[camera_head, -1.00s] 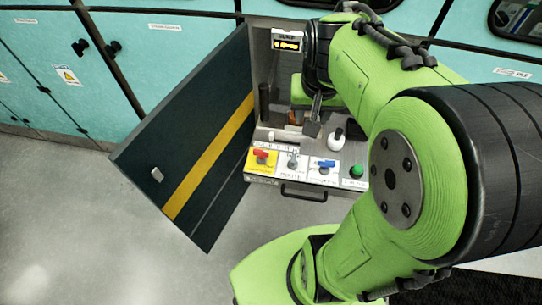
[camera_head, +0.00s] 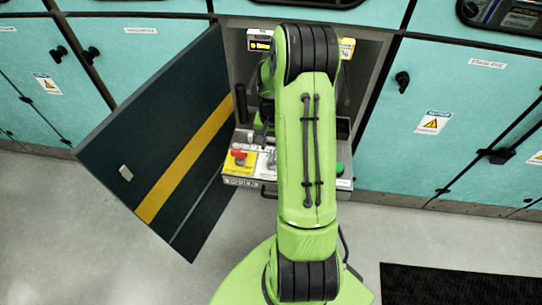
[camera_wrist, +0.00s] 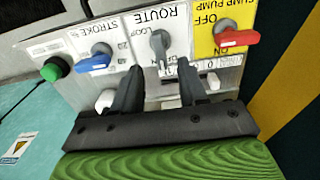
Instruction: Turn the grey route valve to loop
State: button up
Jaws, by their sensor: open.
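The grey route valve (camera_wrist: 160,42) sits on the white panel plate marked ROUTE, which appears upside down in the wrist view. A LOOP mark is printed beside it; the handle extends down the picture from its hub, toward my gripper. My gripper (camera_wrist: 158,78) is open, its two dark fingers either side of the handle's line. Whether they touch the handle is not clear, and nothing is seen held. In the head view my arm covers much of the panel, including most of the route plate.
A red sump pump valve (camera_wrist: 236,38) on yellow and a blue stroke valve (camera_wrist: 93,63) flank the route valve. A green knob (camera_wrist: 55,69) lies beyond the blue one. The open dark cabinet door (camera_head: 150,130) stands at the left.

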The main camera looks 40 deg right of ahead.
aim_at(272, 155)
notch_tip(272, 155, down, 6)
jog(key=shift+r+b, duration=0.1)
jog(key=shift+b, duration=0.45)
grip_shut()
